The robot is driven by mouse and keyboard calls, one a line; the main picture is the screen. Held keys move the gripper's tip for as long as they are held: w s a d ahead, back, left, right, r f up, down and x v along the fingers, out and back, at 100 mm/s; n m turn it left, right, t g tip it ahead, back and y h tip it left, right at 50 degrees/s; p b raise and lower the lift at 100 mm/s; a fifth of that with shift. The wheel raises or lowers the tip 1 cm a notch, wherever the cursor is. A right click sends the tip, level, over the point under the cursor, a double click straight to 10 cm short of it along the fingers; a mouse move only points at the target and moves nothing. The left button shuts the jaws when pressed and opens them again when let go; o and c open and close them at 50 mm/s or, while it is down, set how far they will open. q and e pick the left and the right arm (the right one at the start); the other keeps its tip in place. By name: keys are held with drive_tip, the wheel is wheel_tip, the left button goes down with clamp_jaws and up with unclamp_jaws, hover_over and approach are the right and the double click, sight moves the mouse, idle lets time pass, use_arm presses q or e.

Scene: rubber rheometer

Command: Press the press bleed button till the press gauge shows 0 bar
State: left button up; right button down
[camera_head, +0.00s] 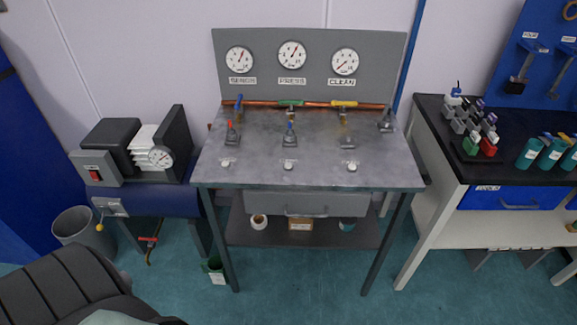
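The press gauge (291,55) is the middle of three round white dials on the grey back panel, above a label reading PRESS. In front of that, near the bench's front edge, is a small white button-like fitting (289,163), in line with the press gauge. Its label is unreadable, so I cannot confirm it is the press bleed button. Neither gripper is in view.
Similar fittings stand left (226,163) and right (352,166) on the bench (255,177). A left gauge (240,60) and the CLEAN gauge (344,62) flank the press gauge. A machine (100,165) stands left, a black-topped table (520,170) right.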

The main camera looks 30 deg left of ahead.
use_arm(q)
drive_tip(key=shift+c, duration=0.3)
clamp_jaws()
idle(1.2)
